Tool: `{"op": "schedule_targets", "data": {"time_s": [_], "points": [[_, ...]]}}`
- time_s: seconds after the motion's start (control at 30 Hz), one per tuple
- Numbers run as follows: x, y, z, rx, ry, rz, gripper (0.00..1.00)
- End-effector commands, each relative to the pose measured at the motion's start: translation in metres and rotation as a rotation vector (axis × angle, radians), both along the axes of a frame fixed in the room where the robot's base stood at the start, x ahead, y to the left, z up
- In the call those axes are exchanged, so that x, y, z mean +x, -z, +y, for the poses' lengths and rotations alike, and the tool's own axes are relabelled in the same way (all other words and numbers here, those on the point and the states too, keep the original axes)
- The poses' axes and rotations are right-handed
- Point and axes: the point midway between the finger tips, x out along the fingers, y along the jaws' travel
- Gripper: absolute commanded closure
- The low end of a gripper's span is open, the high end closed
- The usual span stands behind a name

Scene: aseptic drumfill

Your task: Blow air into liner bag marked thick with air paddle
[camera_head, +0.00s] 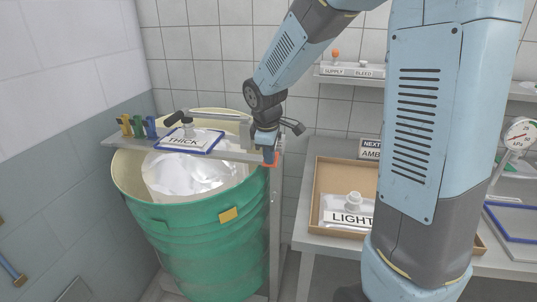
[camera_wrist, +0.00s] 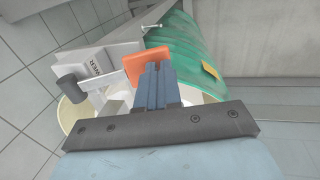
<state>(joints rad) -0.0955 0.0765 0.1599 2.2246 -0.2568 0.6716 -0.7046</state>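The liner bag (camera_head: 185,177) is a shiny, crumpled white film inside the green drum (camera_head: 205,235). A blue-edged board marked THICK (camera_head: 190,140), with a white fitment on top, lies on the metal bridge across the drum's mouth. A flat orange paddle (camera_wrist: 146,62) sits at the bridge's right end; it also shows in the head view (camera_head: 270,157). I take it for the air paddle. My gripper (camera_wrist: 157,68) has its fingers close together, tips over the orange paddle. I cannot tell whether they touch it. My gripper also shows above the bridge's right end (camera_head: 267,145).
Yellow, green and blue clips (camera_head: 137,126) stand at the bridge's left end. A table at right holds a cardboard tray (camera_head: 330,172) with a bag marked LIGHT (camera_head: 350,218). A shelf (camera_head: 345,80) carries SUPPLY and BLEED labels. A gauge (camera_head: 519,133) stands far right.

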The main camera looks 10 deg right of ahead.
Motion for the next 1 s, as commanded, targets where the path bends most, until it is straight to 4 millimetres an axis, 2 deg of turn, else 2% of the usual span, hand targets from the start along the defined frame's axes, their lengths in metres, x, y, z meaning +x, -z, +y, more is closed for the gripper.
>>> {"op": "schedule_targets", "data": {"time_s": [0.13, 0.5, 0.7, 1.0], "points": [[-0.006, -0.012, 0.003, 0.0, -0.001, 0.003, 1.0], [-0.03, -0.081, 0.016, 0.001, -0.002, -0.008, 1.0], [-0.042, -0.11, 0.022, 0.001, -0.001, -0.007, 1.0], [-0.05, -0.126, 0.025, 0.0, -0.002, -0.006, 1.0]]}}
